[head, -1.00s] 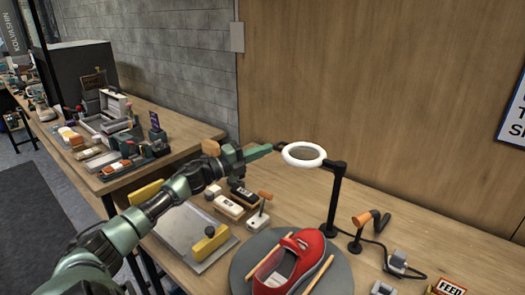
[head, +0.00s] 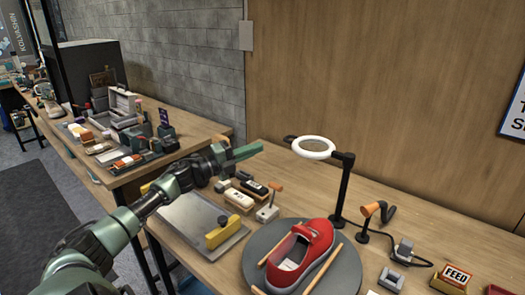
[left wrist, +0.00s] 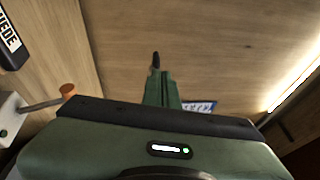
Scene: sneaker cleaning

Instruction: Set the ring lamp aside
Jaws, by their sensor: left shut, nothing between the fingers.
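The ring lamp (head: 344,190) stands upright on the workbench behind the red sneaker. Its white ring (head: 314,154) is held out to the left on an arm, with a short dark knob (head: 290,139) on the ring's far-left side. My left gripper (head: 258,149) is shut and empty, its green fingers pointing right toward the knob, with a small gap between them in the picture. The left wrist view shows the shut green fingers (left wrist: 162,90) pointing away, with a small dark piece just beyond; I cannot tell what it is. My right gripper is out of view.
The red sneaker (head: 300,258) sits on a round grey turntable (head: 345,275) in front of the lamp. A metal tray (head: 185,222), brushes (head: 240,199) and a small orange-tipped tool (head: 371,209) with a cable surround it. A wooden wall (head: 400,80) stands behind.

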